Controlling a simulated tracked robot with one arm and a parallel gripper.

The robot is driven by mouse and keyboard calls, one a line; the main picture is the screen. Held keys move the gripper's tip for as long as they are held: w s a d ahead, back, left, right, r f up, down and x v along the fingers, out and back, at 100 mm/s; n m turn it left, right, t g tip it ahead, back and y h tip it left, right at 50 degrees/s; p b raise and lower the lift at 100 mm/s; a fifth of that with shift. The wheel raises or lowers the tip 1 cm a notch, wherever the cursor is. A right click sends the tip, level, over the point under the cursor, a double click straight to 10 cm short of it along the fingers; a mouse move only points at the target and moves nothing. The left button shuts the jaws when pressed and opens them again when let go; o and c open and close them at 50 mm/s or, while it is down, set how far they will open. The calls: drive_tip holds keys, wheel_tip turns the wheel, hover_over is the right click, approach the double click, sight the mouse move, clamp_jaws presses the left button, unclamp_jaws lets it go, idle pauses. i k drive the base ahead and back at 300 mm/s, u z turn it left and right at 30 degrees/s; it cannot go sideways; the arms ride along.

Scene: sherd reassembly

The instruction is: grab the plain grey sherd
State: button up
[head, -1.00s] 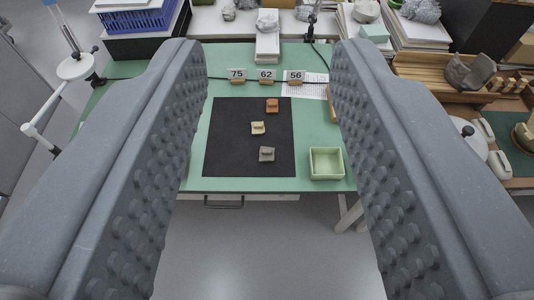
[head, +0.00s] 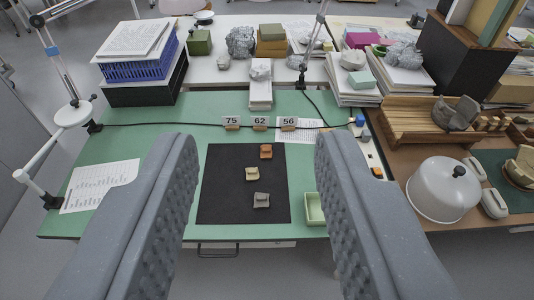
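The plain grey sherd (head: 261,200) lies on the black mat (head: 218,207), nearest the front edge of the green table (head: 120,147). A cream sherd (head: 252,174) and an orange-brown sherd (head: 266,151) lie behind it on the same mat. My gripper (head: 248,145) is open and empty, its two grey studded fingers wide apart on either side of the mat in the picture. It looks well short of the sherds and above the table; the exact distance cannot be told.
A pale green tray (head: 315,208) stands right of the mat, partly hidden by my right finger. Number cards 75, 62 and 56 (head: 288,123) stand behind the mat. A white lamp arm (head: 42,145) is at the left, a white dome cover (head: 440,190) at the right.

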sight(261, 200)
drive_tip(key=z, duration=0.55)
drive_tip(key=k, duration=1.15)
drive_tip(key=u, duration=1.05)
drive_tip(key=i, duration=1.65)
drive_tip(key=z, duration=0.05)
